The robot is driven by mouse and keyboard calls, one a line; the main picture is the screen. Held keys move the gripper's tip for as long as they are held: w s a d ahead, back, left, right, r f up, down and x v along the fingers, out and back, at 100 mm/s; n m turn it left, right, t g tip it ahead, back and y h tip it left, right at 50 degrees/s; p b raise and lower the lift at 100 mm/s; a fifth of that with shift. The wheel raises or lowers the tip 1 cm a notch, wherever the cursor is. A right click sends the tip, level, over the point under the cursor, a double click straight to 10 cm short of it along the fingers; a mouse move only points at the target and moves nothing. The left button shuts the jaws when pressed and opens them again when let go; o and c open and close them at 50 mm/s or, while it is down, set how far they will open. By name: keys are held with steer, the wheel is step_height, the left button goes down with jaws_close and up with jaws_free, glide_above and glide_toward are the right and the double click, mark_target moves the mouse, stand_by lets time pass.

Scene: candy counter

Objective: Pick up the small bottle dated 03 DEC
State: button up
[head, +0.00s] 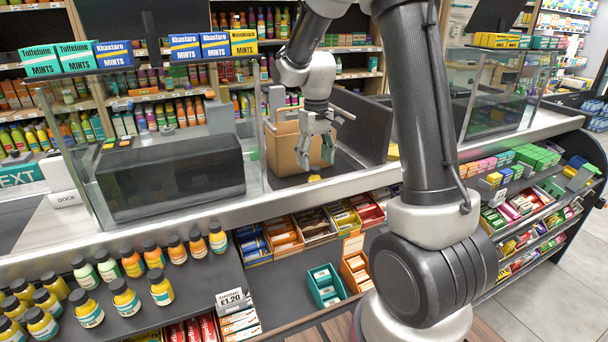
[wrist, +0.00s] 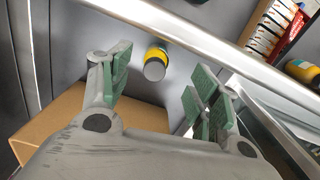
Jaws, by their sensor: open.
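My gripper (head: 316,150) is open and empty, pointing down over the counter beside a brown paper bag (head: 286,146). In the wrist view, a small yellow bottle (wrist: 156,58) with a grey cap shows beyond and between the open fingers (wrist: 158,82), apart from them. In the head view, a small yellow patch (head: 314,178) shows on the counter below the gripper; it may be that bottle. Several yellow bottles (head: 124,296) and orange bottles (head: 217,238) with dark caps stand on the lower left shelf. No date is legible on any bottle.
A glass screen (head: 160,140) and a dark box (head: 170,178) stand left on the counter. Mint boxes (head: 200,45) line the top. Candy trays (head: 285,235) and a teal tray (head: 326,286) lie below the counter's metal edge. The bag (wrist: 60,120) is close to my gripper.

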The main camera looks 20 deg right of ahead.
mark_target(315, 178)
steer(key=shift+w+f, duration=0.15)
steer(key=shift+w, duration=0.25)
steer(key=f, duration=0.7)
steer(key=shift+w+d+f, duration=0.1)
steer(key=shift+d+f, duration=0.1)
steer(key=shift+c, duration=0.2)
steer(key=c, duration=1)
